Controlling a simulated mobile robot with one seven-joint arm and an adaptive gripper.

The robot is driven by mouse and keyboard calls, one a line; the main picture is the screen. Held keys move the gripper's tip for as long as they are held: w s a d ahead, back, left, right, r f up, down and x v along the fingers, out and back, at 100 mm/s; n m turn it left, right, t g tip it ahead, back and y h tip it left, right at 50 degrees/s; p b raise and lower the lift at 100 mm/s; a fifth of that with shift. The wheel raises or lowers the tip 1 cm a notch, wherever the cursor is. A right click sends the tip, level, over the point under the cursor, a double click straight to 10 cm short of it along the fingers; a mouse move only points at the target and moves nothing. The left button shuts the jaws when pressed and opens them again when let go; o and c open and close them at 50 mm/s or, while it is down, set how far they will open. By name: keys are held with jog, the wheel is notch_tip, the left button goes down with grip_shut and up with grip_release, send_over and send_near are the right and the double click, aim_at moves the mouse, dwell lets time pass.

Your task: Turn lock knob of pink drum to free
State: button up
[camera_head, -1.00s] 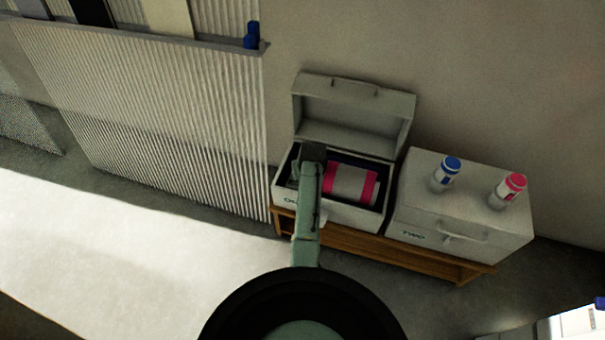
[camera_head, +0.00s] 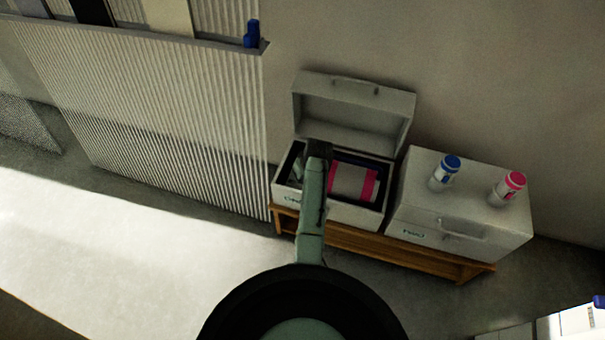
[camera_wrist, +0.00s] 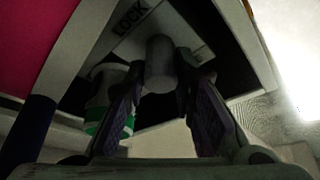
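The drum (camera_head: 354,181), pale with pink bands, lies inside the open left box (camera_head: 366,214). The drum's pink part (camera_wrist: 38,35) fills the upper left of the wrist view. The lock knob (camera_wrist: 160,66) is a plain grey cylinder beside a pale plate marked LOCK (camera_wrist: 129,20). My gripper (camera_wrist: 161,72) has one finger on each side of the knob, with the tips very close to it. Whether both fingers touch it cannot be told. In the head view my gripper (camera_head: 318,150) reaches into the box's left part, and my arm hides the knob.
The box's lid (camera_head: 355,105) is raised. A closed box marked TWO (camera_head: 420,222) stands to the right, with a blue-capped bottle (camera_head: 444,176) and a pink-capped bottle (camera_head: 509,189) on top. A wooden bench (camera_head: 345,236) carries both boxes. A white-and-green object (camera_wrist: 105,100) is beside the left finger.

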jog(key=o, duration=0.4)
jog(key=shift+r, duration=0.1)
jog(key=v, duration=1.2)
